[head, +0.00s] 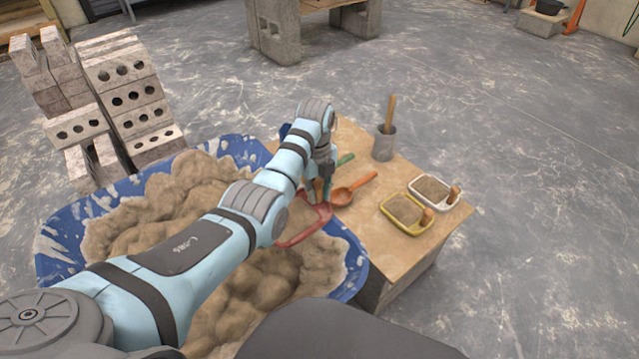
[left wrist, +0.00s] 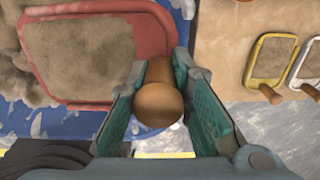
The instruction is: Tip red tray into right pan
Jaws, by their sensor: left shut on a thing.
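The red tray (head: 303,230) is over the right part of a large blue tub (head: 60,230) heaped with brown mortar. My left gripper (head: 321,188) is shut on its wooden handle; the left wrist view shows the handle (left wrist: 158,103) between the green fingers (left wrist: 160,100). In that view the red rim of the tray (left wrist: 100,9) surrounds a sand-coloured surface. My arm hides part of the tray and tub in the head view. I cannot tell which container is the right pan. My right gripper is not in view.
A wooden table (head: 372,235) right of the tub holds a yellow tray (head: 387,212), a white tray (head: 447,206), an orange scoop (head: 345,196) and a grey cup (head: 384,146) with a stick. Stacked bricks (head: 120,95) stand behind the tub. Floor at right is clear.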

